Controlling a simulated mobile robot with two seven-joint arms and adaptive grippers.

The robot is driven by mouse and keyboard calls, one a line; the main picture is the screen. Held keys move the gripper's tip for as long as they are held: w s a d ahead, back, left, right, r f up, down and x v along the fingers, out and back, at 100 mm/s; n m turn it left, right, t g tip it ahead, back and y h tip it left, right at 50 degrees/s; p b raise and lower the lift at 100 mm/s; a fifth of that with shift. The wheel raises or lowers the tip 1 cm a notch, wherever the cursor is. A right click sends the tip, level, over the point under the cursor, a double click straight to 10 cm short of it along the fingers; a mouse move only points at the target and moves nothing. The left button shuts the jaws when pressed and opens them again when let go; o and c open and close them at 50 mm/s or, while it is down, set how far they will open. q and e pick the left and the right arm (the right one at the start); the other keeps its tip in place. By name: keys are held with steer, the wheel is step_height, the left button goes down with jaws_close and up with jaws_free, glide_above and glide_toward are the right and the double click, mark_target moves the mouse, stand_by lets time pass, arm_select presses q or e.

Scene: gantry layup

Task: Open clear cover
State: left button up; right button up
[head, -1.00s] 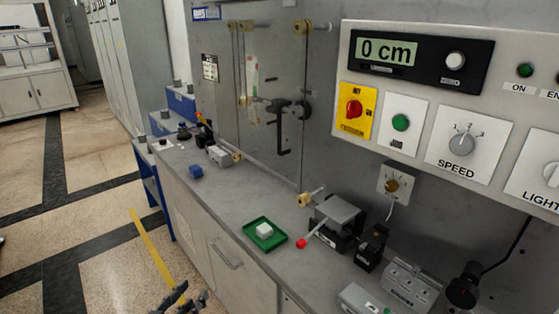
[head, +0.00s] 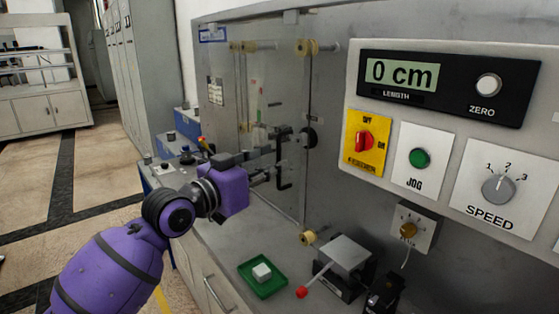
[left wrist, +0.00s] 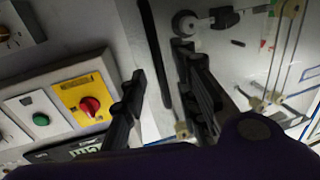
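The clear cover (head: 268,95) is a transparent upright panel on the grey machine front, and it looks closed. A black handle (head: 284,172) stands out from its lower right part. My left gripper (head: 268,174) is at the handle in the head view, its fingers small and dark there. In the left wrist view my left gripper (left wrist: 160,92) has its two black fingers apart. A dark bar (left wrist: 152,45), apparently the handle, lies between them; whether they touch it I cannot tell. My right gripper is not in view.
The control panel has a red switch (head: 364,140) and a green JOG button (head: 420,158). A green tray (head: 251,284) with a white block (head: 261,272) sits on the bench. A grey device with a red-tipped lever (head: 302,292) stands right of the tray.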

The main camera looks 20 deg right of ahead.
mark_target(279, 184)
arm_select(q)
steer(key=shift+x, duration=1.75)
steer(key=shift+c, duration=0.4)
jaws_close()
